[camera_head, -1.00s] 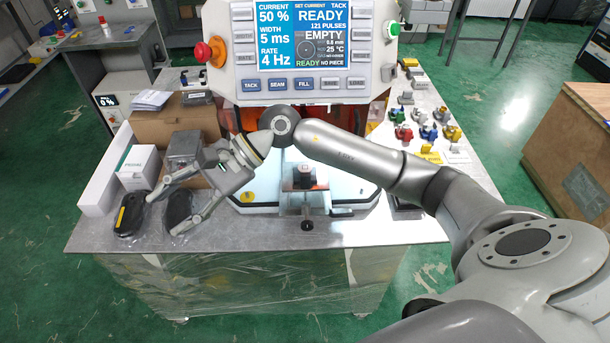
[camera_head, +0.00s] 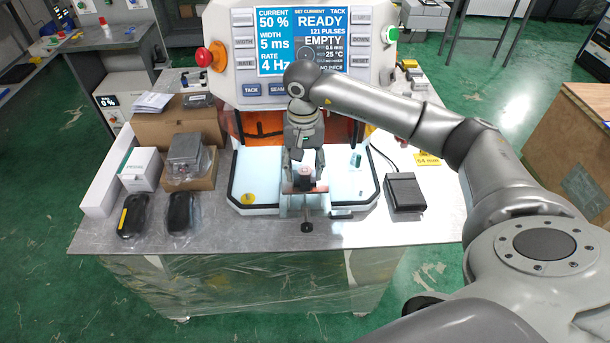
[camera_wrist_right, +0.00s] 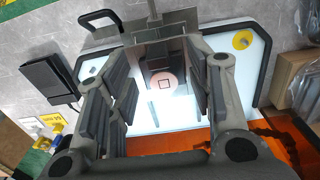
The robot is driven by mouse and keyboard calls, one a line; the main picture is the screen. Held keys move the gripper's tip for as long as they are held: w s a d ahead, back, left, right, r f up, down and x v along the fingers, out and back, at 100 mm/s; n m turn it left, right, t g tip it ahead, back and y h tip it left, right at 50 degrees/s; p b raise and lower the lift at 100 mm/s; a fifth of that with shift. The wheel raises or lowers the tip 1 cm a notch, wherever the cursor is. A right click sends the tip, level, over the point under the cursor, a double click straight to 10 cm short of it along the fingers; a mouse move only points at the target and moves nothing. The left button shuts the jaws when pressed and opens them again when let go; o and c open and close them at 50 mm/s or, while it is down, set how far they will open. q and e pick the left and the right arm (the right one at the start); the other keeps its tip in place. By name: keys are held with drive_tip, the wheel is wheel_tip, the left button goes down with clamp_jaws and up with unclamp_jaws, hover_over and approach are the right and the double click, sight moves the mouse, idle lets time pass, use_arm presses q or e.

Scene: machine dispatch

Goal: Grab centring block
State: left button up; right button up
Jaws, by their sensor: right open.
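The centring block appears to be the small dark piece with a reddish top (camera_head: 305,178) held in the vise-like fixture (camera_head: 289,189) on the machine's bright bed. In the wrist view the open right gripper (camera_wrist_right: 163,78) has a finger on either side of the disc; contact cannot be told. My left gripper is out of view.
The machine's control panel (camera_head: 240,63) stands close behind my right arm. A black pedal-like box (camera_head: 404,192) lies right of the bed. White and clear boxes (camera_head: 140,168) and two black devices (camera_head: 180,211) stand left. The front strip of the table (camera_head: 250,232) is mostly clear.

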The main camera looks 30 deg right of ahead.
sight(306, 178)
drive_tip(key=shift+d+f+p, duration=0.1)
drive_tip(key=shift+f+p, duration=0.45)
drive_tip(key=shift+p, duration=0.05)
drive_tip(key=f+p, duration=0.1)
drive_tip(key=f, duration=0.2)
drive_tip(key=shift+d+f+p, duration=0.2)
drive_tip(key=shift+p, duration=0.15)
drive_tip(key=shift+f, duration=0.45)
drive_tip(key=shift+c, duration=0.2)
clamp_jaws()
